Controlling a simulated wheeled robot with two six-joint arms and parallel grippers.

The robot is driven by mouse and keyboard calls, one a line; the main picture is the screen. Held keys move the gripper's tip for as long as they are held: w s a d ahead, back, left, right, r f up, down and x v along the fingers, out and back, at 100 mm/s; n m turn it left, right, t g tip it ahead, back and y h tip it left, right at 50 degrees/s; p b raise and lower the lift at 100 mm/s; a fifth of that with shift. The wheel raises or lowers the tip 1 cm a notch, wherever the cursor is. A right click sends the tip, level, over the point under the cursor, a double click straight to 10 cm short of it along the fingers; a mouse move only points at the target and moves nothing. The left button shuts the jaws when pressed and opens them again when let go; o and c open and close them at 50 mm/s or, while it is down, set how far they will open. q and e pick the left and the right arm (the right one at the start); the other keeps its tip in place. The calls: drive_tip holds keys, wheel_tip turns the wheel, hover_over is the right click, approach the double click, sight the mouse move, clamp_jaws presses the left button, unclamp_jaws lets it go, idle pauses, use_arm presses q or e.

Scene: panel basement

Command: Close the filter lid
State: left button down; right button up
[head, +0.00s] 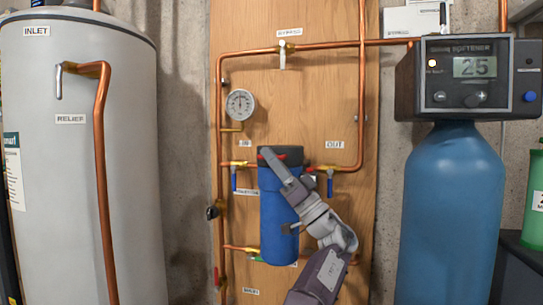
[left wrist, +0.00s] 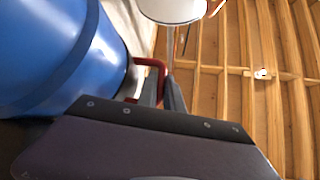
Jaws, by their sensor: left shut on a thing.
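The filter housing (head: 272,210) is a blue upright cylinder on the wooden panel, with a dark lid (head: 290,151) at its top. My left gripper (head: 267,153) reaches up across the front of the housing, its tip at the lid's front left edge, where a little red shows. In the left wrist view, the fingers (left wrist: 171,97) are closed at a red handle (left wrist: 155,64) beside a large blue cylinder (left wrist: 55,50). The arm covers part of the housing and lid, so I cannot tell how far the lid is seated. My right gripper is not in view.
A gauge (head: 240,104) and copper pipes (head: 219,130) run around the housing, with blue-handled valves (head: 330,184) on both sides. A white tank (head: 75,160) stands left. A blue softener tank (head: 450,215) with a control head (head: 470,78) stands right.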

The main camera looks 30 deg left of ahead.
use_arm(q)
drive_tip(key=shift+f+g, duration=0.1)
drive_tip(key=shift+g, duration=0.2)
drive_tip(key=c, duration=1.5)
unclamp_jaws()
drive_tip(key=b+v, duration=0.3)
drive_tip(key=v, duration=0.6)
